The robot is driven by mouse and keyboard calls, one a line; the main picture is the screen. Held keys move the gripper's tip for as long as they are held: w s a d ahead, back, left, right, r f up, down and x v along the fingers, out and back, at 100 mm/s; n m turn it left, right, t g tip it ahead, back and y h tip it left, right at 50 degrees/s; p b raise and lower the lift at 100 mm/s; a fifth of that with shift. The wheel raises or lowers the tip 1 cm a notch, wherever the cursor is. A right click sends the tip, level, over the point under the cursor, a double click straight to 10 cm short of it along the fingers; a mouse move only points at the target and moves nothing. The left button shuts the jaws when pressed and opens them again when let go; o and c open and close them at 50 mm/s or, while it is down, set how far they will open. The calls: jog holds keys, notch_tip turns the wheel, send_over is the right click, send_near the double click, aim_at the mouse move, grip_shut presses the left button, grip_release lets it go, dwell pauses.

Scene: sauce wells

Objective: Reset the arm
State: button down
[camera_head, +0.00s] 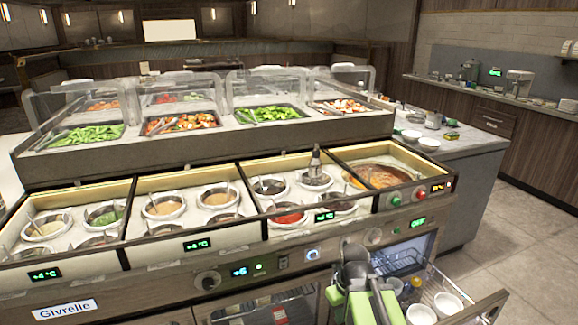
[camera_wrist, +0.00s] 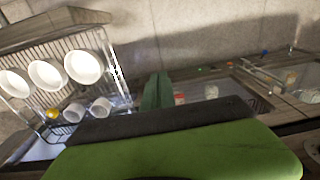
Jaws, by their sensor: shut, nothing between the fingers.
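My arm (camera_head: 358,300), green and dark grey, rises at the bottom of the head view, in front of the sauce counter (camera_head: 190,275) and left of an open drawer. In the wrist view my gripper (camera_wrist: 157,92) shows as a narrow green tip beyond a wide green and black part that fills the bottom of the picture. It is shut and holds nothing. The wide part hides what lies below it.
The open wire drawer (camera_head: 490,305) holds white bowls (camera_head: 447,303); it also shows in the wrist view (camera_wrist: 30,108). Sauce wells (camera_head: 164,207) with several pots line the counter. Covered food trays (camera_head: 90,136) stand behind. Floor (camera_head: 540,240) at right is clear.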

notch_tip(320, 180, up, 19)
jog(key=s+d+m+p, duration=0.1)
jog(key=m+p, duration=0.3)
jog(key=p, duration=1.5)
jog(key=shift+d+r, duration=0.2)
jog(key=shift+d, duration=0.05)
jog(key=shift+d, duration=0.1)
